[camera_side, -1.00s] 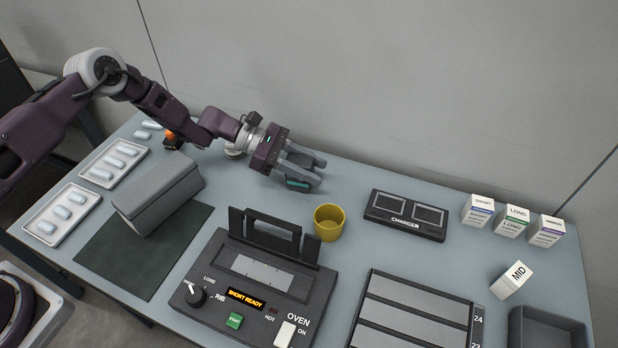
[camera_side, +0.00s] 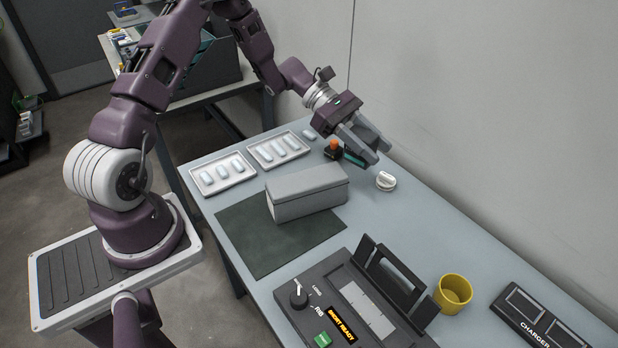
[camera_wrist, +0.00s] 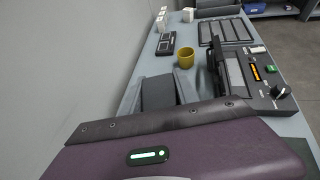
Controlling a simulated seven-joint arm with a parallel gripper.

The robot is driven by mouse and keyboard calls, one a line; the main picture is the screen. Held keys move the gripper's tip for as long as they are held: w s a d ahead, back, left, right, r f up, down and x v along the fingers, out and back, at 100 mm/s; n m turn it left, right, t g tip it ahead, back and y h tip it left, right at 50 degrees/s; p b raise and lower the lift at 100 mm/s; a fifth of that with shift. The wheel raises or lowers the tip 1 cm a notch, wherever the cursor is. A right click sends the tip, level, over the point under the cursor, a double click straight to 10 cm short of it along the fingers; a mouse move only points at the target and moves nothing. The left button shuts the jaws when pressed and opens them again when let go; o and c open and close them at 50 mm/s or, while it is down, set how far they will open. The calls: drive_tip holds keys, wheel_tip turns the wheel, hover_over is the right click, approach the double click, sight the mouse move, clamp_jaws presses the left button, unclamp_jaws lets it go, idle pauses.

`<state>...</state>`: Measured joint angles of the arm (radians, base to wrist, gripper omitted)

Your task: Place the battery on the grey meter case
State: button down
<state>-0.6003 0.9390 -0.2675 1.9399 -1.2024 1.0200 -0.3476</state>
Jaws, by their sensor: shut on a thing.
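The grey meter case (camera_side: 305,190) is a long closed box lying on the dark mat in the side view. My gripper (camera_side: 378,152) is behind and to the right of it, above the back of the table. It is shut on the battery (camera_side: 369,134), a dark grey block with a teal edge, partly hidden by the fingers. The battery also shows in the wrist view (camera_wrist: 158,92), between the fingers. The battery is clear of the case.
A small dark item with an orange top (camera_side: 334,148) and a white round piece (camera_side: 386,181) stand near my gripper. Two white trays (camera_side: 222,186) of pale pieces lie left of the case. The splicer-like oven (camera_side: 345,300), yellow cup (camera_side: 453,293) and charger (camera_side: 540,322) are toward the right.

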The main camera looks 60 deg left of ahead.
wheel_tip(320, 180, up, 3)
drive_tip(key=n+t, duration=0.1)
hover_over(317, 182)
drive_tip(key=shift+t, duration=0.4)
wheel_tip(317, 182, down, 9)
drive_tip(key=shift+d, duration=0.1)
drive_tip(key=shift+f, duration=0.1)
drive_tip(key=c, duration=0.9)
unclamp_jaws()
